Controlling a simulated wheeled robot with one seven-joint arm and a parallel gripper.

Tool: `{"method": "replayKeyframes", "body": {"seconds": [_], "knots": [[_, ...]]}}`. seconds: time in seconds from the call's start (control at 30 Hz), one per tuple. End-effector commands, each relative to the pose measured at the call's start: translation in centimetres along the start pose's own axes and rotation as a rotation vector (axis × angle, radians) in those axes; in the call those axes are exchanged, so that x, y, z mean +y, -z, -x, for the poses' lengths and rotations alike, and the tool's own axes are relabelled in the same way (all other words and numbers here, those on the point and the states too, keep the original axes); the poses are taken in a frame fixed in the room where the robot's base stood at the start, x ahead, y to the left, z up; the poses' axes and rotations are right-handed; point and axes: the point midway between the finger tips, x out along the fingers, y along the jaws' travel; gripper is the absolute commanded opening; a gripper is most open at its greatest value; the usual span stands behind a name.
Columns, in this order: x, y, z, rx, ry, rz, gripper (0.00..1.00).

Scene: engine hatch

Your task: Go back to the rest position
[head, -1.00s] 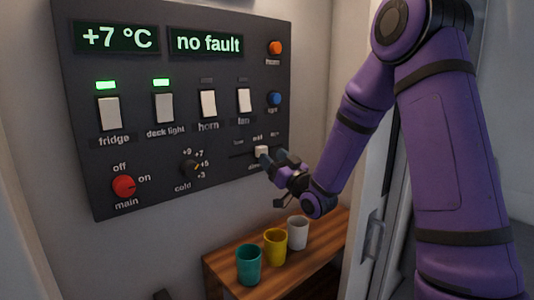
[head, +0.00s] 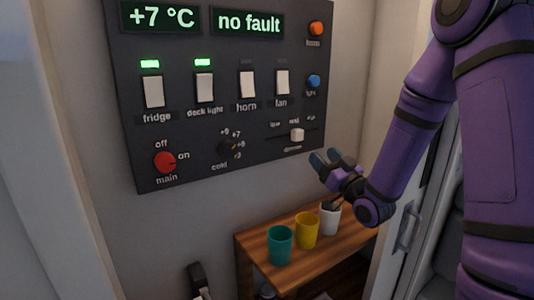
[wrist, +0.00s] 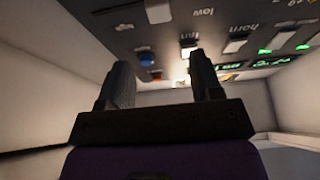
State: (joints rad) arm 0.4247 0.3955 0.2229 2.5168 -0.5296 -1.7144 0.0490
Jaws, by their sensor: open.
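My gripper (head: 325,160) is open and empty in the head view, in front of the wall panel's lower right, a little below the dimmer slider (head: 297,135). It does not appear to touch the slider. In the wrist view my gripper (wrist: 163,85) shows its two dark fingers apart with nothing between them. The dark control panel (head: 200,120) also shows upside down in the wrist view (wrist: 205,25). My purple arm reaches in from the right.
A wooden shelf (head: 262,262) below the panel holds a teal cup (head: 280,246), a yellow cup (head: 306,231) and a white cup (head: 329,220). My gripper is above and near the white cup. A door frame with a handle (head: 407,228) stands at right.

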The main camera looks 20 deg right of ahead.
Motion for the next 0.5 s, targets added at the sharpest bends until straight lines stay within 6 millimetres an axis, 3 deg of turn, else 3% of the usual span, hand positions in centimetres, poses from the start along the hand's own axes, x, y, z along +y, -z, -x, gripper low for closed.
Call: {"method": "replayKeyframes", "body": {"seconds": [0.17,0.5], "knots": [[-0.2,0.3,-0.5,-0.045,-0.003,0.023,0.6],[-1.1,2.5,-1.5,-0.399,-0.083,0.159,0.6]]}}
